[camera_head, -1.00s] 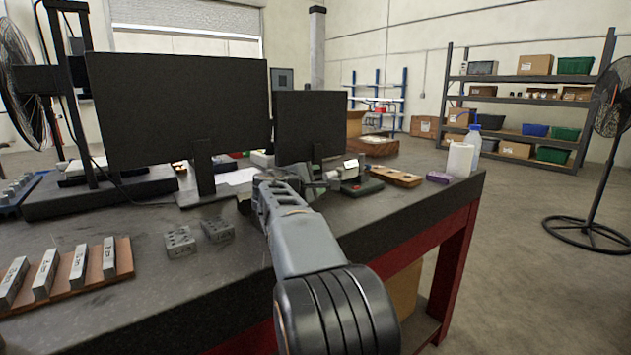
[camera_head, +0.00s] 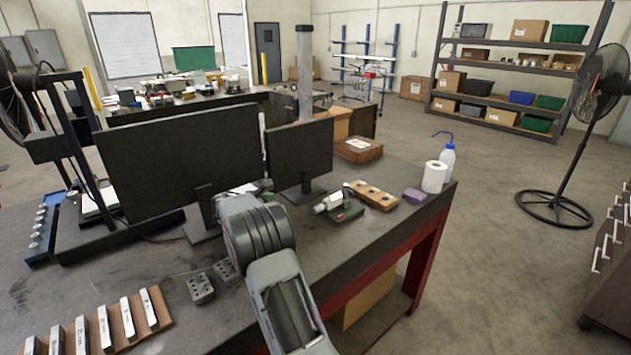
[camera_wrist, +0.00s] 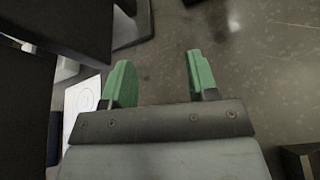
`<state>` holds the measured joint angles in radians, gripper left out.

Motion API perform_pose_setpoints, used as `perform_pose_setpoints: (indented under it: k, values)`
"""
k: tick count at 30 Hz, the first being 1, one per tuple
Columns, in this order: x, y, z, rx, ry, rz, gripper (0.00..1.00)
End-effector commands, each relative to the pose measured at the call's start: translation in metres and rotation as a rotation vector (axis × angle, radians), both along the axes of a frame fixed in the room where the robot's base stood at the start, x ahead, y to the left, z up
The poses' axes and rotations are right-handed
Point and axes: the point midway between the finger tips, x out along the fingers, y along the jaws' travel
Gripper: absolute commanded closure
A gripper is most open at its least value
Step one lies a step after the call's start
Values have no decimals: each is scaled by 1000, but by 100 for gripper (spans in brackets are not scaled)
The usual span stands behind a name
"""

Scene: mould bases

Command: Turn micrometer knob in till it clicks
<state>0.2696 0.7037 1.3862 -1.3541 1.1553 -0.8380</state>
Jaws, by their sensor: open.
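The micrometer (camera_head: 330,203) lies on the bench at the right, in front of the small monitor, with a pale body and a dark green base part (camera_head: 347,213). Its knob is too small to make out in the head view. My gripper (camera_wrist: 162,80) shows in the wrist view with its two green fingers wide apart and nothing between them. In the head view my arm hides the gripper, left of the micrometer. The micrometer is not seen in the wrist view.
A large monitor (camera_head: 180,150) and a smaller monitor (camera_head: 298,155) stand close behind my arm. A wooden holder (camera_head: 373,195) lies beside the micrometer, with a purple block (camera_head: 414,196), a paper roll (camera_head: 434,177) and a wash bottle (camera_head: 447,160) further right.

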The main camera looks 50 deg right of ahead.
Motion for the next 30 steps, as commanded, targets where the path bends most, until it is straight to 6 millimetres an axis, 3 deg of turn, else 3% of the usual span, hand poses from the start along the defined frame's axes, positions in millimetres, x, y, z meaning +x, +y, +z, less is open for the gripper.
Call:
perform_pose_setpoints:
  k: [1, 6, 9, 15, 23, 30]
  values:
    - [0, 4, 15, 2, 112, 0, 46]
    - [-12, 15, 3, 21, 530, -8, 46]
    - [-21, 16, -6, 44, 718, -17, 46]
    - [-34, 19, 4, 92, 966, -19, 46]
    - [-42, 9, 5, 118, 1080, 1, 46]
    - [-58, -29, -5, 120, 1079, 0, 46]
